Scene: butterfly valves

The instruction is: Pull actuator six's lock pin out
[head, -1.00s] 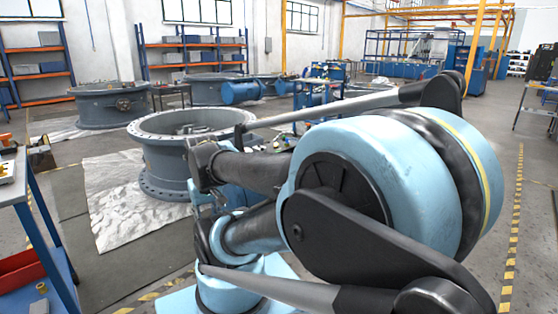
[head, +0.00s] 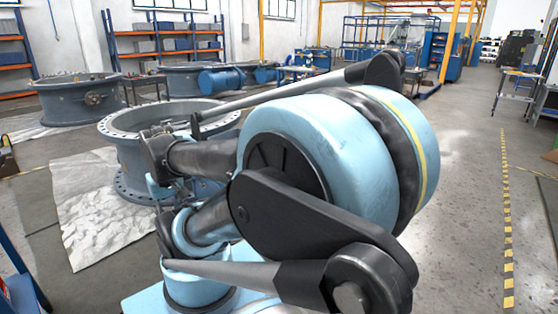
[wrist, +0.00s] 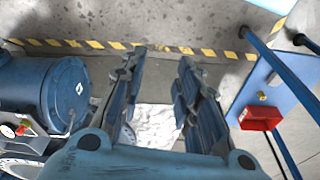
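My gripper (wrist: 161,56) points away over the floor in the wrist view, its two dark fingers spread apart with nothing between them. A blue cylindrical actuator (wrist: 68,95) with a white mark on its end cap lies left of the gripper, apart from it. I cannot read any number on it, and I cannot make out a lock pin. In the head view, a blue actuator (head: 222,79) sits on a valve farther back; its number is not readable. My gripper cannot be made out in the head view.
A large grey valve ring (head: 120,152) stands on a white sheet (head: 85,215) beyond my arm. A blue-edged bench (wrist: 285,80) with a red bin (wrist: 260,118) is right in the wrist view. Open floor (head: 465,190) lies right in the head view.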

